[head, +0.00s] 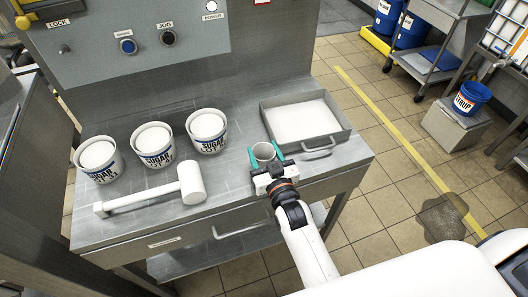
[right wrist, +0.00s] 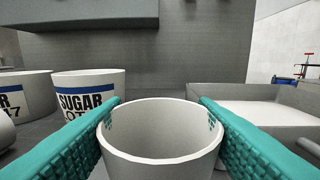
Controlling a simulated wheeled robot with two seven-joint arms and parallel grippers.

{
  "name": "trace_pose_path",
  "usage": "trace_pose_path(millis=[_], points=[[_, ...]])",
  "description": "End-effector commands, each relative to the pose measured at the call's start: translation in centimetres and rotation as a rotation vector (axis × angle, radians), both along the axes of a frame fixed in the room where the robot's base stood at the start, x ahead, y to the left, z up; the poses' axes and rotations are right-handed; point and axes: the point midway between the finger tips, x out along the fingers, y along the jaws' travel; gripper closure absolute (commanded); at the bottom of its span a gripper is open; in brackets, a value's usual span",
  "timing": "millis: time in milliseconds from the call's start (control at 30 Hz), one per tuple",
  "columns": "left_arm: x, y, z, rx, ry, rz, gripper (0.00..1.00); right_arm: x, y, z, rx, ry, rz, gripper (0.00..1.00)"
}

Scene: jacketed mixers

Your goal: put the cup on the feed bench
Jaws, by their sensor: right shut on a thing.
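A pale grey, empty-looking cup (head: 264,151) is between the teal fingers of my right gripper (head: 266,157) at the front of a steel bench (head: 240,181). In the right wrist view the cup (right wrist: 160,145) is upright, with a finger pressed to each side, and my right gripper (right wrist: 160,112) is shut on it. The cup's base is hidden, so I cannot tell whether it touches the bench top. My left gripper is not in view.
Several white sugar tubs (head: 155,157) stand at the back left of the bench. A white mallet (head: 150,196) lies before them. A metal tray (head: 337,136) of white powder sits right of the cup. A dark wet patch (head: 442,220) is on the floor.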

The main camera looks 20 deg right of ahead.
Motion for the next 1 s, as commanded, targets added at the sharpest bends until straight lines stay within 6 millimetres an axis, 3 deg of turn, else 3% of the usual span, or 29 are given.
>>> trace_pose_path(millis=[167,200,300,667,767,1000], points=[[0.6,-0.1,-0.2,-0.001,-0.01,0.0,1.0,0.0,0.0,-0.4,0.0,0.0,0.0,0.6],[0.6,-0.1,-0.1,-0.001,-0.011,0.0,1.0,0.0,0.0,-0.3,0.0,0.0,0.0,0.42],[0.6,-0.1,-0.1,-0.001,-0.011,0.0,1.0,0.0,0.0,-0.3,0.0,0.0,0.0,0.26],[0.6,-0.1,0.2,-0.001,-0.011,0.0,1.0,-0.1,0.0,0.2,0.0,0.0,0.0,0.25],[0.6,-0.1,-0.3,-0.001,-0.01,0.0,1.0,-1.4,0.0,-0.2,0.0,0.003,0.001,0.25],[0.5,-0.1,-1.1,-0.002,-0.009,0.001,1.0,-6.5,-0.2,-0.3,-0.001,0.004,0.0,0.25]])
